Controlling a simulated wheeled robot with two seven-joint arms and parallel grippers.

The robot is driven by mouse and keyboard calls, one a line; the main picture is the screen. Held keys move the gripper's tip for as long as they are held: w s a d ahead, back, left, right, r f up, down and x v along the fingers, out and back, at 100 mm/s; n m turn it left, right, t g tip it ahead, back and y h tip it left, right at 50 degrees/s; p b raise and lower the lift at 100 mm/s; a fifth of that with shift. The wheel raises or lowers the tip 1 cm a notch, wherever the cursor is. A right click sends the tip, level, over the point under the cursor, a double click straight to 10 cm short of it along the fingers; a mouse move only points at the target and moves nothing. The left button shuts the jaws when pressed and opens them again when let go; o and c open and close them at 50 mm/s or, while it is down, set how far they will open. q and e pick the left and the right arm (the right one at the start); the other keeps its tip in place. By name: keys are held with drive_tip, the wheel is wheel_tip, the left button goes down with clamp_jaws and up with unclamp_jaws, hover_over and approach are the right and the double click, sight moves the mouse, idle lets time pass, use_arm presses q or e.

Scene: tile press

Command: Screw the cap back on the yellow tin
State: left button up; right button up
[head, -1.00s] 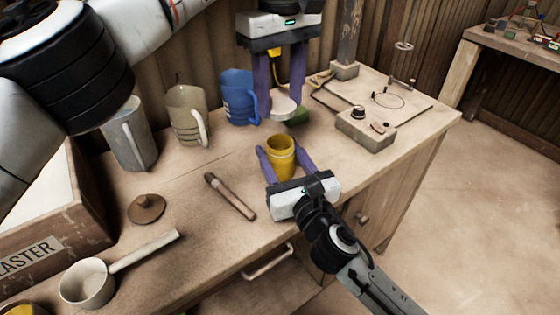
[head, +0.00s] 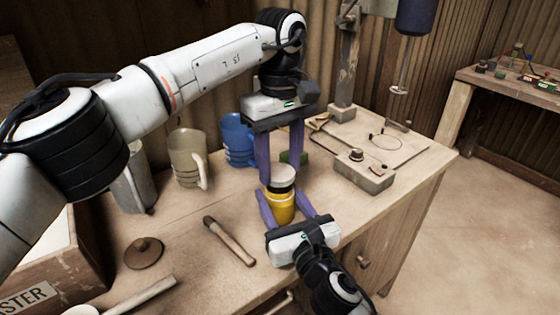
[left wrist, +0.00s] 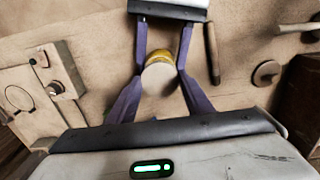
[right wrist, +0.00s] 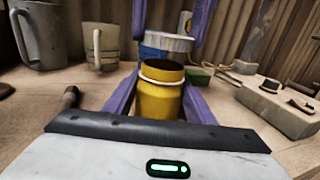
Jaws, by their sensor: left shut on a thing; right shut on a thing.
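The yellow tin (head: 282,208) stands upright on the bench, its dark open mouth showing in the right wrist view (right wrist: 160,98). My right gripper (head: 280,198) is shut on the tin's sides from the front. My left gripper (head: 281,182) points down and is shut on the pale round cap (head: 282,174). The cap is just above the tin's mouth. In the right wrist view the cap (right wrist: 168,42) appears apart from the rim, above it. In the left wrist view the cap (left wrist: 160,78) overlaps the tin (left wrist: 160,55); exact centring is hard to tell.
A blue mug (head: 236,138), a beige mug (head: 186,158) and a grey jug (head: 130,188) stand behind and left. A brush (head: 230,241) and a brown lid (head: 143,253) lie left. A small box with a knob (head: 364,172) sits right, a green block (head: 294,158) behind.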

sight(279, 172)
use_arm(q)
drive_tip(key=shift+f, duration=0.15)
drive_tip(key=shift+f, duration=0.75)
drive_tip(key=shift+f, duration=0.6)
drive_tip(key=m, duration=1.3)
drive_tip(key=o, duration=1)
